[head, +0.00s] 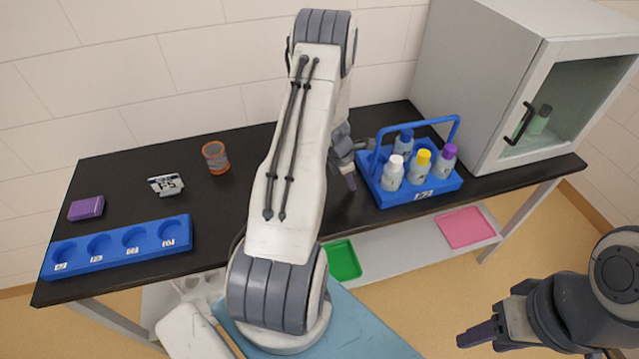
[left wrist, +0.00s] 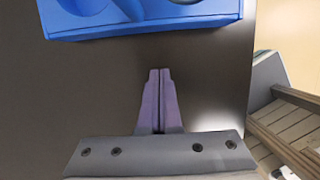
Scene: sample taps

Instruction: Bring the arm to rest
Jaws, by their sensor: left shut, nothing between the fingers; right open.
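My left arm rises through the middle of the head view and bends down over the black table. My left gripper (head: 350,184) is just left of the blue bottle carrier (head: 415,199), partly hidden behind my own arm. In the left wrist view its purple fingertips (left wrist: 160,74) are pressed together with nothing between them. A blue edge with round recesses (left wrist: 150,25) lies beyond the fingertips there, with a gap between. My right gripper (head: 476,335) is open and empty at the lower right, in front of the table and over the floor.
The carrier holds several capped bottles under its handle. A grey cabinet (head: 487,65) with a glass door stands at the right. A blue four-hole rack (head: 120,248), purple box (head: 86,208), label stand (head: 166,185) and orange-rimmed cup (head: 215,157) are at left.

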